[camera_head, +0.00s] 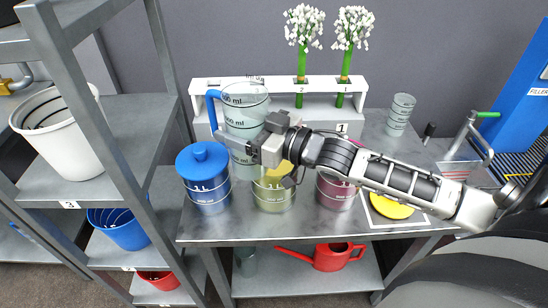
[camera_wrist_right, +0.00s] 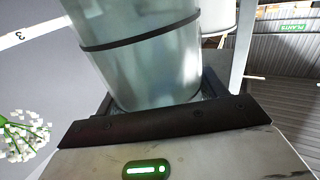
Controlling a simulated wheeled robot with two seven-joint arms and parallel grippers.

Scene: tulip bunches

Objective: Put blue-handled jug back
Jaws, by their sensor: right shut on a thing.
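The blue-handled jug (camera_head: 245,102) is a clear measuring jug with dark bands and ml marks. Its blue handle (camera_head: 212,110) points left in the head view. My right gripper (camera_head: 252,149) is shut on the jug around its body, and the jug looks upright. The jug is in front of the white rack, near the blue canister; whether its base touches anything is hidden. In the right wrist view the clear jug wall (camera_wrist_right: 145,55) fills the space between the fingers. My left gripper is not in view.
A blue-lidded canister (camera_head: 204,180), an olive one (camera_head: 272,195) and a dark red one (camera_head: 335,192) stand on the metal table (camera_head: 220,230). A white rack (camera_head: 205,88) holds two tulip bunches (camera_head: 304,28). A clear beaker (camera_head: 400,112) stands right. Shelving with buckets (camera_head: 62,135) is left.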

